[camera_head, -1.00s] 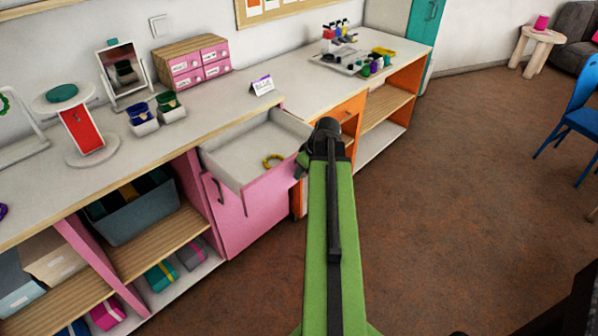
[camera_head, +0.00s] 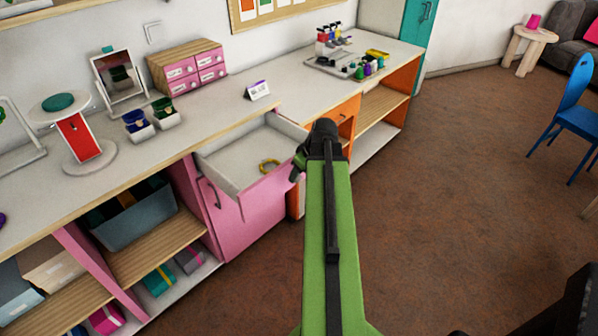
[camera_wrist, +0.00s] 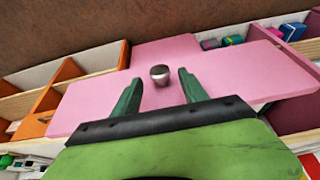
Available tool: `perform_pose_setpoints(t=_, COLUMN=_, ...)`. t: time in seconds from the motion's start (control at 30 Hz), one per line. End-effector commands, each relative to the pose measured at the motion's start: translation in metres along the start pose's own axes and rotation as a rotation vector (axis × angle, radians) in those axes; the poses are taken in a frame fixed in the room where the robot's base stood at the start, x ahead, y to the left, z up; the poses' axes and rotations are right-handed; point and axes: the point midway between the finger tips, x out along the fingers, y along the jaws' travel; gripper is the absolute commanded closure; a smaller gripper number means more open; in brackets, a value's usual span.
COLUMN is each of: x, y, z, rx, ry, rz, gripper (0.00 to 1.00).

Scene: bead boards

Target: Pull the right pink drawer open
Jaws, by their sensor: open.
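The right pink drawer (camera_head: 258,197) stands pulled out of the counter. My gripper (camera_wrist: 160,78) is open, one green finger on each side of the knob, with gaps showing between fingers and knob. In the head view my gripper (camera_head: 298,168) is at the drawer's right front, partly hidden by my arm.
A pink cupboard door (camera_head: 232,225) with a dark handle is below the drawer. An orange-sided shelf unit (camera_head: 402,78) stands to the right. The counter holds a sign (camera_head: 258,90), a small pink drawer box (camera_head: 188,68) and a paint tray (camera_head: 335,66).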

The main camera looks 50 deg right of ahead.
Motion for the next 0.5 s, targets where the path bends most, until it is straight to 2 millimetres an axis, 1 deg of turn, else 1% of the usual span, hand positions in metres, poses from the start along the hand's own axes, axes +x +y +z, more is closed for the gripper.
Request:
perform_pose_setpoints(t=0.03, x=-0.02, y=-0.001, z=-0.003, rx=0.001, ry=0.0, rz=0.0, gripper=0.49)
perform_pose_setpoints(t=0.4, x=-0.113, y=-0.001, z=-0.004, rx=0.001, ry=0.0, rz=0.002, gripper=0.49)
perform_pose_setpoints(t=0.5, x=-0.135, y=0.0, z=-0.004, rx=0.002, ry=0.0, rz=0.002, gripper=0.49)
